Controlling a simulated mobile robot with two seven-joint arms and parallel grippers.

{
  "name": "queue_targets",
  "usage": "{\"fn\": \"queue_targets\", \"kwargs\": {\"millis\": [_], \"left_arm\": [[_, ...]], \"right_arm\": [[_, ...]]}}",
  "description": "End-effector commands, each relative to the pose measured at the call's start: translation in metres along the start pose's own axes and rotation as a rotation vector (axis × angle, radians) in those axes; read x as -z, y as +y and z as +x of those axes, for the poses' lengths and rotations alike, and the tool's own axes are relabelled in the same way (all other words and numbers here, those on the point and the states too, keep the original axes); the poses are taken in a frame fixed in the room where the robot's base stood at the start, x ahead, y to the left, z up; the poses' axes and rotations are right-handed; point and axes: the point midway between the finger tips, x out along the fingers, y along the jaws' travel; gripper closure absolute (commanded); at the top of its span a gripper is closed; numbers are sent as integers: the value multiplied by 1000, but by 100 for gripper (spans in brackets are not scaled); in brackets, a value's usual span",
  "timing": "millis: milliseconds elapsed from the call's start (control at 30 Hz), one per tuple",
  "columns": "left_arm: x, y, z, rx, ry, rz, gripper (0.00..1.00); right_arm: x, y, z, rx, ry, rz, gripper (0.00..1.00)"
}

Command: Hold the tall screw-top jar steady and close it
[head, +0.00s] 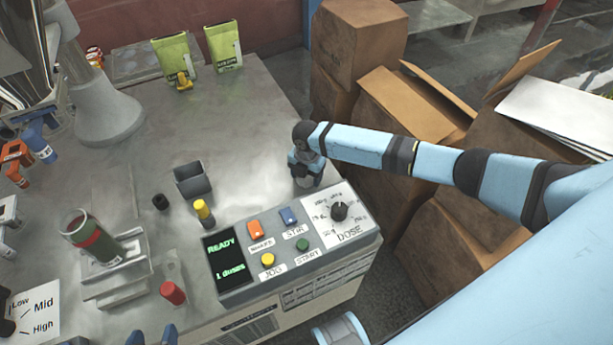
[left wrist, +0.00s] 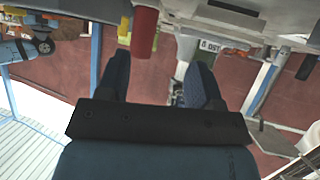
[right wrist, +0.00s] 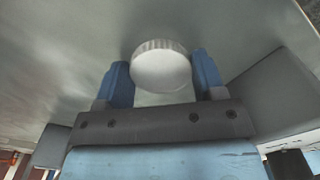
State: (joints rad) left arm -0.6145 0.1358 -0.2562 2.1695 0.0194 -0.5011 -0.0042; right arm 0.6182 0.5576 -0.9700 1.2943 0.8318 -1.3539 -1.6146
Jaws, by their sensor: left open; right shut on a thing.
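A tall jar with a clear rim and a red and green body (head: 92,238) stands on a metal stand at the left in the head view. Its top looks open. My right gripper (head: 305,172) is over the right side of the metal worktop, far from the jar. In the right wrist view it is shut on a white round lid with a ribbed edge (right wrist: 161,66). My left gripper (head: 152,338) is open and empty at the bottom edge of the head view, below the jar's stand. Its fingers also show in the left wrist view (left wrist: 160,80).
A red-topped post (head: 172,292) stands just beyond my left gripper. The control panel (head: 285,240) fills the front middle. A yellow-topped post (head: 203,211) and a grey open bin (head: 192,180) are near it. Green pouches (head: 222,47) stand at the back. The back middle worktop is clear.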

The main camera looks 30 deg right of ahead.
Motion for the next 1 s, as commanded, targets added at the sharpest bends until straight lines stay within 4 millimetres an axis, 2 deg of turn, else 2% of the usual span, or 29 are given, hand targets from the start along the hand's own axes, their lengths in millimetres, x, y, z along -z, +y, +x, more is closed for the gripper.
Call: {"fn": "queue_targets", "kwargs": {"millis": [167, 267, 367, 700, 833, 1000], "left_arm": [[2, 0, -2, 2, -2, 2, 40], [4, -1, -3, 4, -4, 4, 40], [6, -2, -4, 6, -8, 7, 40], [5, -3, -8, 11, -34, 4, 40], [6, -3, -8, 11, -37, -2, 40], [4, -3, -8, 12, -45, -7, 40]], "right_arm": [[-1, 0, -13, -3, -1, 0, 59], [-1, 1, -29, -3, -2, 0, 59], [-1, 1, -50, -4, -2, -1, 59], [-1, 1, -142, -3, -1, 0, 59], [-1, 0, -169, -3, -2, 0, 59], [0, 0, -190, -2, -1, 0, 59]]}}
